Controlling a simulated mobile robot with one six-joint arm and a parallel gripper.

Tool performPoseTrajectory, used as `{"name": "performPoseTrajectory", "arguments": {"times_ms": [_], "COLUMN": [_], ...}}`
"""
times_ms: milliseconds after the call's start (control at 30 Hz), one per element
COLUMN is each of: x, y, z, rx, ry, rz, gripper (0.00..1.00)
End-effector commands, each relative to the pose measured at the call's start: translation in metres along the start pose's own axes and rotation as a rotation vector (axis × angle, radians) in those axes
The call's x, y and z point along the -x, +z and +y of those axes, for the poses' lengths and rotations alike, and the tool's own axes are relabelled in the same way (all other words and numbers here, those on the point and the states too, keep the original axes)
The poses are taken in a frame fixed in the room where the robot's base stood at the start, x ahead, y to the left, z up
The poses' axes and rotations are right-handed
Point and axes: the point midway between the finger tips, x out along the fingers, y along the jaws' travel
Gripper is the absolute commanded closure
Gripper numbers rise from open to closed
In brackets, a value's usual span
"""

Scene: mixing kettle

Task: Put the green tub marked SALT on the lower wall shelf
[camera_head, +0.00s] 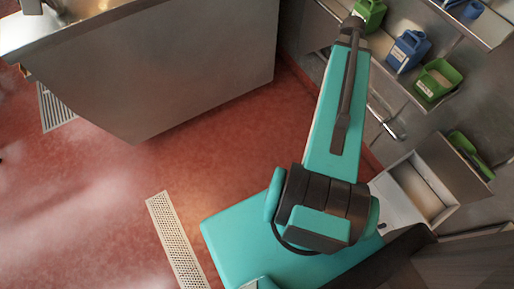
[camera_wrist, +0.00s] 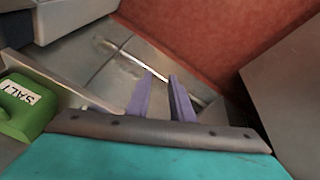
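In the wrist view, a green tub marked SALT (camera_wrist: 24,105) sits at the left edge, partly cut off, beside my gripper. My gripper (camera_wrist: 161,75) shows two purple fingers with a gap between them and nothing held. In the head view, a green jug-like tub (camera_head: 370,12) stands near the end of my arm; its label cannot be read, so I cannot be sure it is the SALT tub. The lower wall shelf (camera_head: 398,84) runs along the right wall with this tub on it. My gripper is hidden in the head view.
The shelf also holds a blue jug (camera_head: 409,50) and an open green tub (camera_head: 437,80). An upper shelf (camera_head: 490,32) is at the top right. Another green container (camera_head: 470,155) is by a pale bin (camera_head: 425,190). A steel counter (camera_head: 190,75) stands left; red floor lies between.

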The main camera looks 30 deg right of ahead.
Motion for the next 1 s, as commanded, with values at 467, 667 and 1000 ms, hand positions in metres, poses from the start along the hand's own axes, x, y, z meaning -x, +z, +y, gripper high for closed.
{"name": "performPoseTrajectory", "arguments": {"times_ms": [467, 667, 1000], "x": [-0.065, -0.084, -0.107], "y": [0.17, 0.248, 0.383], "z": [-0.131, -0.162, -0.179], "rx": [0.372, 0.524, 0.776], "ry": [-0.061, -0.072, -0.072], "rz": [-0.214, -0.3, -0.446], "gripper": [0.79, 0.79, 0.79]}}
